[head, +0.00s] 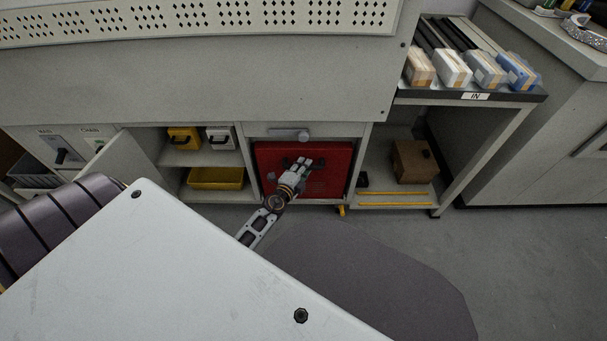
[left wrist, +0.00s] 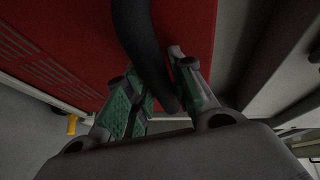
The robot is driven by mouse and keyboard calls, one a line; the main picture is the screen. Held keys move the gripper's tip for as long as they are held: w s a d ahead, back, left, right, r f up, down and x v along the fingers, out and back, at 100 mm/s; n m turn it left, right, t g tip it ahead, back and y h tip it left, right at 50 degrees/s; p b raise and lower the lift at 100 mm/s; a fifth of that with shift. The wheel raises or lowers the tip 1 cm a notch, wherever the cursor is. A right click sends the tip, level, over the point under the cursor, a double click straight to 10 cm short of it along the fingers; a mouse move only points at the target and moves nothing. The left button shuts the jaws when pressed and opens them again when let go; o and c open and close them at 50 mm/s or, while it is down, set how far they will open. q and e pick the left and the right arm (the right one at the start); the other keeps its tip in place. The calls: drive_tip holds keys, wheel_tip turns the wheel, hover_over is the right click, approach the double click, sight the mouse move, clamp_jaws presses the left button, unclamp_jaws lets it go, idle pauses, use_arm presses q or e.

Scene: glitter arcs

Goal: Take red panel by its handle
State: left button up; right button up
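The red panel (head: 330,184) stands upright in the open bay below the grey counter front. Its red face fills the upper left of the left wrist view (left wrist: 75,40). Its dark curved handle (left wrist: 143,35) runs down between the fingers of my left gripper (left wrist: 157,75). The fingers are drawn close together, one on each side of the handle, and appear shut on it. In the head view, my left gripper (head: 304,162) is in front of the panel's upper middle and hides part of the handle. My right gripper is not in view.
A grey bar handle (head: 289,135) is just above the panel. Shelves with a yellow bin (head: 216,178) are on the left. A brown box (head: 413,161) sits in the right bay, below a shelf of wrapped packs (head: 453,69). The floor in front is clear.

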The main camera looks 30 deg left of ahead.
use_arm(q)
clamp_jaws()
idle(0.4)
drive_tip(key=shift+r, duration=0.1)
drive_tip(key=shift+r, duration=0.2)
idle(0.3)
